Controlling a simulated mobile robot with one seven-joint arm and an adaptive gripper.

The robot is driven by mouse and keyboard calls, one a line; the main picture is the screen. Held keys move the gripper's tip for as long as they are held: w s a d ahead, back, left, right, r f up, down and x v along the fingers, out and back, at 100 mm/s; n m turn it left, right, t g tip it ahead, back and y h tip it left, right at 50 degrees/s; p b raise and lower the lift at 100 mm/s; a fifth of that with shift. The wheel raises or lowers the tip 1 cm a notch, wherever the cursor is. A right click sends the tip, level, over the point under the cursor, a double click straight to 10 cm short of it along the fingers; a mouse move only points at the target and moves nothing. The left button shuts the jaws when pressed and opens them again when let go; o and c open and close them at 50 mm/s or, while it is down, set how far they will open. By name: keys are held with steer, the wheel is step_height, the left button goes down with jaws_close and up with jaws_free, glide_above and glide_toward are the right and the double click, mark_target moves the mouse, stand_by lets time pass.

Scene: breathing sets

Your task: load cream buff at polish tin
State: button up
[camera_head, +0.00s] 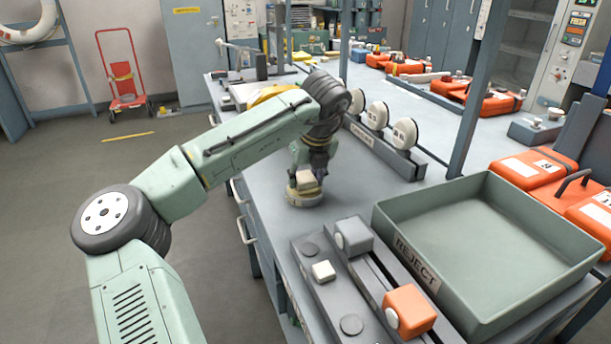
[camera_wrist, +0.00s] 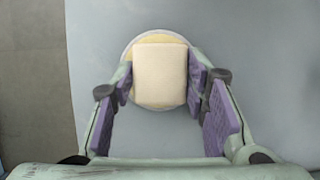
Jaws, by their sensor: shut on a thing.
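The cream buff (camera_head: 307,181) is a small pale block, held between the fingers of my gripper (camera_head: 313,165). In the wrist view my gripper (camera_wrist: 160,88) has its purple pads on either side of the buff (camera_wrist: 160,72). The polish tin (camera_head: 304,198), round and cream, stands on the bench directly below the buff. In the wrist view the tin (camera_wrist: 160,36) shows as a pale rim with a yellowish top around the buff, which covers most of it. I cannot tell whether the buff touches the tin's surface.
A grey rack holds a small white block (camera_head: 323,271), a grey block (camera_head: 353,237) and an orange block (camera_head: 409,310). The green REJECT tray (camera_head: 395,222) stands right of it, empty. Round white discs (camera_head: 404,133) stand on a rail behind. The bench around the tin is clear.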

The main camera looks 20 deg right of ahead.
mark_target(306, 178)
steer(key=shift+f, duration=0.15)
step_height(306, 178, up, 5)
steer(key=p, duration=0.5)
steer(key=shift+r+p, duration=0.2)
steer(key=shift+p, duration=0.2)
steer(key=shift+r+p, duration=0.4)
steer(key=shift+r, duration=0.5)
steer(key=shift+s+a, duration=0.1)
